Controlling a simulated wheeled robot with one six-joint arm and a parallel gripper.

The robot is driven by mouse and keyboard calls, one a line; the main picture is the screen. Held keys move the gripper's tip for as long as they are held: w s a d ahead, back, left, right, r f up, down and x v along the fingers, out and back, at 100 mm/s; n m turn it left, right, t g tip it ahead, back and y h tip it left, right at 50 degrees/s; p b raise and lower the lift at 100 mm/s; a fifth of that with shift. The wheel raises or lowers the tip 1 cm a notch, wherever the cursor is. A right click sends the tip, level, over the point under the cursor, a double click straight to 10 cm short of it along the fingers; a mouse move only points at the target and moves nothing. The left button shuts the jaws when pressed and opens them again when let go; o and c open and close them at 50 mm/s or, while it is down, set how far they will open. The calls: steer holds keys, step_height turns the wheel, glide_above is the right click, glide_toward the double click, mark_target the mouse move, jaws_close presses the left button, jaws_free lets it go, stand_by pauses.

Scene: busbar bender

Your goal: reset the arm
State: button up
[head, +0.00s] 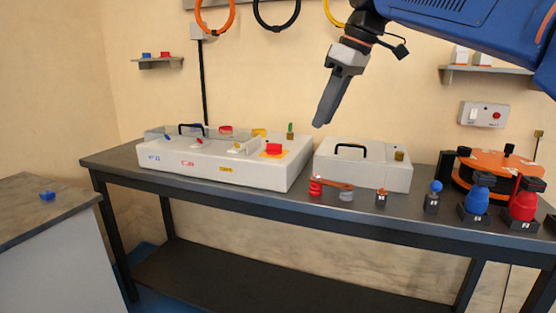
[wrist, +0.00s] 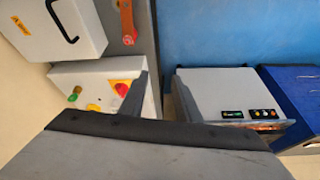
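My gripper (head: 321,118) hangs in the air above the workbench (head: 130,168) in the head view, tilted down and to the left. It is above and in front of the wall, clear of everything on the bench. From the side its fingers overlap there. In the wrist view two dark fingers of the gripper (wrist: 160,82) stand apart with nothing between them. My blue arm (head: 470,35) reaches in from the upper right.
Cable rings (head: 215,30) hang behind. A side table (head: 35,225) holds a blue piece (head: 47,196).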

steer(key=s+d+f+m+t+h, duration=0.1)
steer(key=s+d+f+m, duration=0.3)
steer(key=f, duration=0.8)
steer(key=s+d+f+m+h, duration=0.1)
steer(key=s+d+f+m, duration=0.2)
steer(key=s+d+f, duration=0.5)
steer(key=s+d+f+m+t+h, duration=0.1)
steer(key=s+d+f+m, duration=0.3)
steer(key=s+f, duration=0.9)
step_height(320, 180, down, 3)
steer(key=shift+d+m+t+h, duration=0.3)
steer(key=shift+d+h, duration=0.1)
steer(key=shift+d, duration=0.75)
